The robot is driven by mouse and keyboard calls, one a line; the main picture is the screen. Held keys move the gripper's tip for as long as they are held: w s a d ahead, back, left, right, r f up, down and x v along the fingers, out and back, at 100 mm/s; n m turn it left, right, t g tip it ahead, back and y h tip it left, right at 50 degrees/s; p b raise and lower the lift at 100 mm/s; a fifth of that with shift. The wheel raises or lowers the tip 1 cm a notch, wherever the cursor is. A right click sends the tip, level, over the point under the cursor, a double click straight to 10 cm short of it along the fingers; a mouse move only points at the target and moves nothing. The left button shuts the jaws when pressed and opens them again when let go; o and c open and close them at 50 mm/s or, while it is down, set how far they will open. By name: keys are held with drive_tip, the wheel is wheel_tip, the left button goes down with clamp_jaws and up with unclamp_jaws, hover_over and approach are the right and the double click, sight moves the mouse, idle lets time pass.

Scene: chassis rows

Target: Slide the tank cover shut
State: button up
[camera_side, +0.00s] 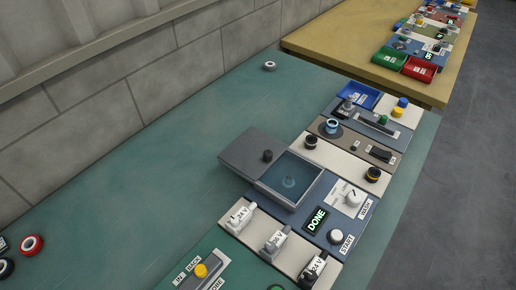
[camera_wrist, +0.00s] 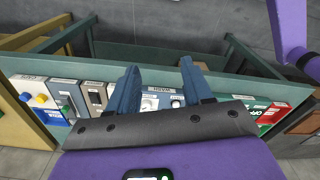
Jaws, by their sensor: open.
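The tank (camera_side: 312,191) is a square, open-topped box with a dark bluish inside, set in a blue-grey panel in the side view. Its flat grey cover (camera_side: 240,149) lies to the upper left of the opening, with a dark round knob (camera_side: 267,156) near its edge by the tank. Most of the opening is uncovered, and a round shape shows inside. My gripper (camera_wrist: 160,66) is open and empty in the wrist view, its two blue fingers apart above the panel row. It is not in the side view. I cannot make out the cover in the wrist view.
Beside the tank are a white dial (camera_side: 352,197), a green DONE display (camera_side: 316,220) and a white START button (camera_side: 335,236). White switches (camera_side: 241,214) stand in front. Knobs and a blue tray (camera_side: 358,95) lie behind.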

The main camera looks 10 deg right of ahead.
drive_tip(key=w+a+r+n+y, duration=0.2)
drive_tip(key=w+a+r, duration=0.1)
drive_tip(key=w+a, duration=1.4)
drive_tip(key=n+y, duration=0.2)
drive_tip(key=n, duration=0.1)
approach(269, 153)
drive_tip(key=x, duration=0.8)
drive_tip(key=shift+w+a+f, duration=0.1)
drive_tip(key=shift+a+f, duration=0.05)
drive_tip(key=shift+f, duration=0.15)
clamp_jaws()
